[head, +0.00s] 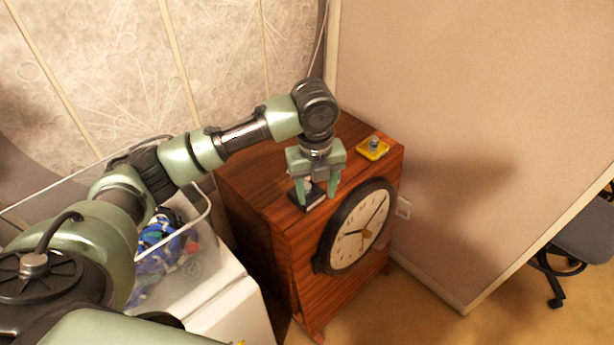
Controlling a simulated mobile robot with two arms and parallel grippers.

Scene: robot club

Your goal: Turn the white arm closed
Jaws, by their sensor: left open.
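My left gripper (317,194) points down over the front corner of the wooden cabinet top. Its two green fingers are apart. A small dark block (309,204) sits on the cabinet top between and just behind the fingertips. A small pale part (308,184) shows above this block, between the fingers. I cannot tell for sure that it is the white arm, nor how it is turned, since the gripper partly hides it. I cannot tell whether the fingers touch it. My right gripper is out of view.
A yellow block with a blue-grey knob (373,148) sits at the cabinet's back right. A round clock (357,227) is on the cabinet's front. A clear bin with blue items (160,245) stands at left. A beige partition (480,110) rises at right. A chair (580,240) stands far right.

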